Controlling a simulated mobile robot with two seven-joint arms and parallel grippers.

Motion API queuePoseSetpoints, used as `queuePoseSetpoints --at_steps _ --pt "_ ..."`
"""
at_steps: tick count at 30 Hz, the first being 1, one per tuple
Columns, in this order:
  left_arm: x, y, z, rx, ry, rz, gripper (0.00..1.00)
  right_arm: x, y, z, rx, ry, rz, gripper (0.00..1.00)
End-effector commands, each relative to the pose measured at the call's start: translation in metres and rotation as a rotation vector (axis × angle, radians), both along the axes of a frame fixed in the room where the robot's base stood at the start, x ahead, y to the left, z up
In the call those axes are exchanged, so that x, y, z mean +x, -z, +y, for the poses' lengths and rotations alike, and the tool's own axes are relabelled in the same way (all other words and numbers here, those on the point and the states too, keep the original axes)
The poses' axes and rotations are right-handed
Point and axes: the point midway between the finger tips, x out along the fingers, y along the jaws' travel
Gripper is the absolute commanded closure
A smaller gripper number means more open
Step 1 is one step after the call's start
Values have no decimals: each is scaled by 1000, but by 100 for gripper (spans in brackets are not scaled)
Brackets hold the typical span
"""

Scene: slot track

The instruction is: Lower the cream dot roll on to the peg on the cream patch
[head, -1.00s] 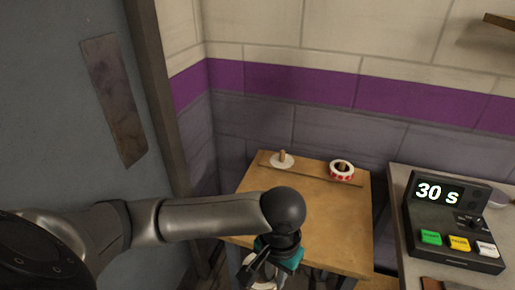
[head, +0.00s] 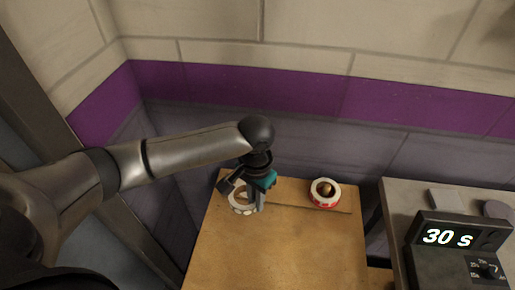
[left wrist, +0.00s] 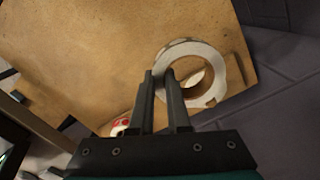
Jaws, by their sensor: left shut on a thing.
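My left gripper (head: 257,206) is shut on the wall of the cream dot roll (head: 236,207), at the back left of the wooden table. The roll is a pale ring with an open middle. In the left wrist view the fingers (left wrist: 165,78) pinch one side of the roll (left wrist: 232,75). Part of the cream patch (left wrist: 198,83) shows through its hole. The peg is hard to make out there, and I cannot tell whether the roll is around it or still above it. My right gripper is not in view.
A red dot roll (head: 325,201) sits around another peg at the back right of the table (head: 280,245). A thin dark strip (head: 310,209) runs along the tabletop. A timer box (head: 455,245) stands on the grey counter at right. The table's front is clear.

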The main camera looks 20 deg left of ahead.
Motion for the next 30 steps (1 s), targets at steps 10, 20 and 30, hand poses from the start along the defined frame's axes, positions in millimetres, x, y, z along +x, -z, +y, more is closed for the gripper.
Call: queuePoseSetpoints --at_steps 10,20,30 --pt "71 -30 26 4 227 -28 100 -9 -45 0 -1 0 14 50" --pt "84 -28 34 8 273 -37 100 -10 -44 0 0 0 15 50" --pt "83 -6 34 8 273 -37 100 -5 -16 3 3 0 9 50"
